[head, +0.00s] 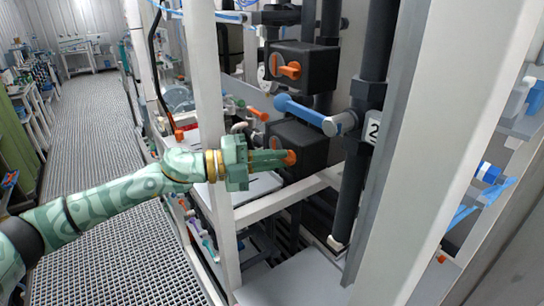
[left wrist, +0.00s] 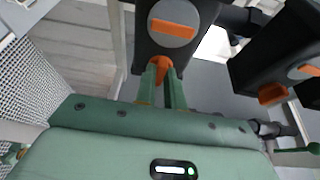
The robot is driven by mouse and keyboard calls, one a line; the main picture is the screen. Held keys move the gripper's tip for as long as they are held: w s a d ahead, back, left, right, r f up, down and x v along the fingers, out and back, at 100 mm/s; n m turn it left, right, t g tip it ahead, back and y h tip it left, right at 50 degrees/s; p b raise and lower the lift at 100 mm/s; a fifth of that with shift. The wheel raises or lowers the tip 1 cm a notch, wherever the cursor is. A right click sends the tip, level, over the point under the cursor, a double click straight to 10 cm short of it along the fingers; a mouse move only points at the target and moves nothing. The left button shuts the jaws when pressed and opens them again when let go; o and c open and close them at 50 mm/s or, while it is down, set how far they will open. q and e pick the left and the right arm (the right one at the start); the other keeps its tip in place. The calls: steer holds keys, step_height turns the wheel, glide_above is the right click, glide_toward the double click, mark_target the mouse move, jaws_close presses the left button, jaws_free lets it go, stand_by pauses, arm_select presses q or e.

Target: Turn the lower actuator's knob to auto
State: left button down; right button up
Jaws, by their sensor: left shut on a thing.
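The lower actuator (head: 305,138) is a black box in the frame, below a similar upper actuator (head: 300,58). Its orange knob (head: 291,158) is at the front, mostly covered by my fingers. My left gripper (head: 281,158) reaches in from the left and is shut on this knob. In the left wrist view, the orange knob (left wrist: 161,62) shows between the two green fingertips (left wrist: 162,72). I cannot read any auto mark. My right gripper is not in view.
The upper actuator has its own orange knob (head: 289,70). A blue lever (head: 300,109) sticks out just above the lower actuator. A white upright post (head: 211,120) stands close to my left wrist. Dark pipes (head: 362,130) run at the right. The grating floor (head: 90,130) at left is clear.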

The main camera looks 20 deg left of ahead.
arm_select(q)
steer(key=shift+r, duration=0.2)
steer(key=c, duration=1.5)
jaws_free()
steer(key=b+v, duration=0.7)
steer(key=v, duration=0.9)
steer(key=shift+w+f, duration=0.1)
